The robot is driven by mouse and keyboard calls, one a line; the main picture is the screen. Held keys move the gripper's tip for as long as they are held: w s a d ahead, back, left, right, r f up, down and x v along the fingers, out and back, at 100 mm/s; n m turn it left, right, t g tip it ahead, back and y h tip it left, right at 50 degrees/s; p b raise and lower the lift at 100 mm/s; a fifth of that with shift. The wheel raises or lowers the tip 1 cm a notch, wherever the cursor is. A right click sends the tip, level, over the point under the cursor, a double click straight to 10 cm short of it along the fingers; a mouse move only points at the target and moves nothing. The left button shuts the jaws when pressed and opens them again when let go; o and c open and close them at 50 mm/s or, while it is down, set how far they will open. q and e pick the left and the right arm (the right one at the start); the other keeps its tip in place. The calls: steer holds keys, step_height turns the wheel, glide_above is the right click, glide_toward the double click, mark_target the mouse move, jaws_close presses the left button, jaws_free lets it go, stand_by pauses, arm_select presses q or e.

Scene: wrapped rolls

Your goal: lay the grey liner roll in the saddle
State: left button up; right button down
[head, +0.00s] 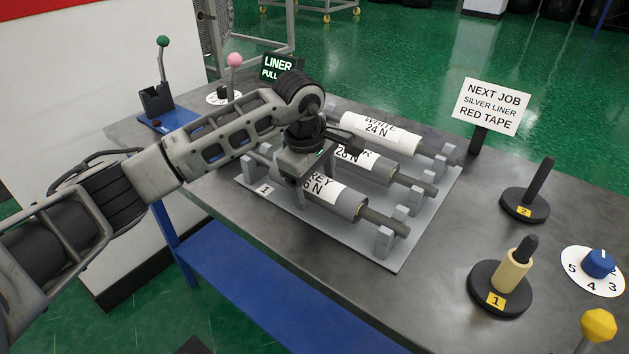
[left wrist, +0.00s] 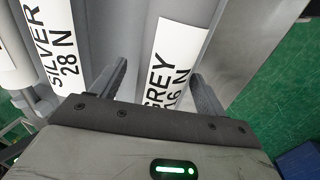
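The grey liner roll (head: 349,203), labelled GREY 16 N, lies in the front row of a grey rack on the table, its rod (head: 388,222) resting in a post. My left gripper (head: 305,180) points down over it. In the left wrist view, the grey roll (left wrist: 183,55) lies between the two spread fingers (left wrist: 158,82); a gap shows beside the left finger, and contact at the right finger is unclear. I cannot make out a saddle apart from the rack's notched posts (head: 385,242). My right gripper is not in view.
The silver roll (head: 371,164) and white roll (head: 400,139) lie behind in the rack (head: 398,262). To the right are a sign (head: 491,105), two post stands (head: 526,203) (head: 501,290), a blue dial (head: 598,263) and a yellow knob (head: 598,325). Levers stand at the back left.

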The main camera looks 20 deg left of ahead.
arm_select(q)
steer(key=shift+f, duration=0.1)
steer(key=s+a+r+b, duration=0.1)
steer(key=s+r, duration=0.2)
steer(key=r, duration=1.3)
steer(key=shift+f, duration=0.1)
